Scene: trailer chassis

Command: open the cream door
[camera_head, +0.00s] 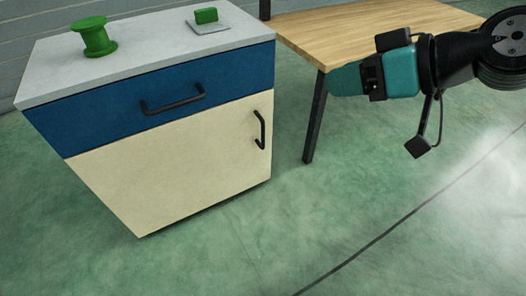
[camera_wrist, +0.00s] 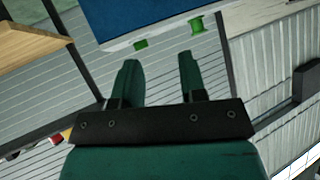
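The cream door (camera_head: 170,165) is the lower front of a cabinet in the head view and looks shut, flush with the frame. Its black upright handle (camera_head: 260,130) sits near the door's right edge. My gripper (camera_head: 333,80) is to the right of the cabinet, in front of the table, apart from the handle. In the wrist view my gripper (camera_wrist: 158,60) has its two teal fingers spread with nothing between them. The wrist view shows the blue drawer (camera_wrist: 160,14); I cannot make out the cream door there.
The blue drawer with a black bar handle (camera_head: 173,100) is above the door. A green spool (camera_head: 95,37) and a green block on a grey plate (camera_head: 207,16) stand on the cabinet top. A wooden table (camera_head: 345,30) with dark legs stands at right. The floor (camera_head: 260,240) in front is clear.

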